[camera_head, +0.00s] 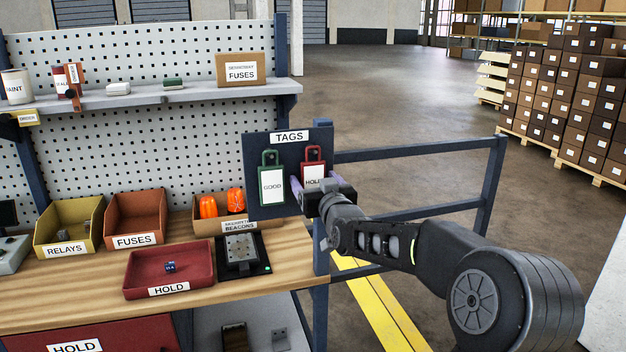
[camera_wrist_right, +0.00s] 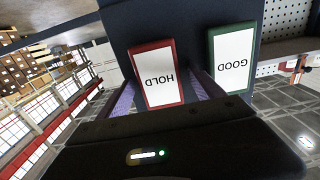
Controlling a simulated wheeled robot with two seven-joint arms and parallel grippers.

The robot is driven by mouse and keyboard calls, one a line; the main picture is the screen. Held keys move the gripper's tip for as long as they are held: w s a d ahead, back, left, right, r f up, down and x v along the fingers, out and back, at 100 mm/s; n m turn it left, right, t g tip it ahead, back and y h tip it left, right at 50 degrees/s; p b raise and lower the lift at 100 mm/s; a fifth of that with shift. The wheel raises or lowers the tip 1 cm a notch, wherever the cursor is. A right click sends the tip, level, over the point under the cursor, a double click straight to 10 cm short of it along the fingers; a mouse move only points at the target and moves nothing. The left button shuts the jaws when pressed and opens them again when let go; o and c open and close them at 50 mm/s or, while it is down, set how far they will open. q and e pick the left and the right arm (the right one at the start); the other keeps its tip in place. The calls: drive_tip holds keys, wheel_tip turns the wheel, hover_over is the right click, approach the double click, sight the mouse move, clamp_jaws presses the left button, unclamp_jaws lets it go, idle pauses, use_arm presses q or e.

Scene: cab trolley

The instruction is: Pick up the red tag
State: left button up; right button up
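The red tag (camera_head: 313,168), with a white HOLD label, hangs on the dark TAGS board (camera_head: 262,148) at the trolley's right side. A green tag (camera_head: 271,183) reading GOOD hangs to its left. My right gripper (camera_head: 318,191) is at the lower part of the red tag. In the right wrist view, the red tag (camera_wrist_right: 158,77) stands between the two fingers of my right gripper (camera_wrist_right: 166,88), with a small gap at each side. The green tag (camera_wrist_right: 231,60) is just outside one finger. My left gripper is not in view.
On the wooden worktop stand a red HOLD tray (camera_head: 140,284), a yellow RELAYS bin (camera_head: 65,250), an orange FUSES bin (camera_head: 133,240) and a beacons box (camera_head: 234,228). A blue rail (camera_head: 420,148) runs to the right of the board, with open floor beyond.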

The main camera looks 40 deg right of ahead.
drive_tip(key=c, duration=1.3)
drive_tip(key=shift+r, duration=0.1)
drive_tip(key=shift+r+b, duration=0.35)
drive_tip(key=shift+r, duration=0.1)
drive_tip(key=shift+s+r, duration=0.15)
drive_tip(key=shift+s, duration=0.05)
drive_tip(key=b+v, duration=0.5)
drive_tip(key=v, duration=1.2)
drive_tip(key=shift+s+a, duration=0.2)
drive_tip(key=shift+s, duration=0.05)
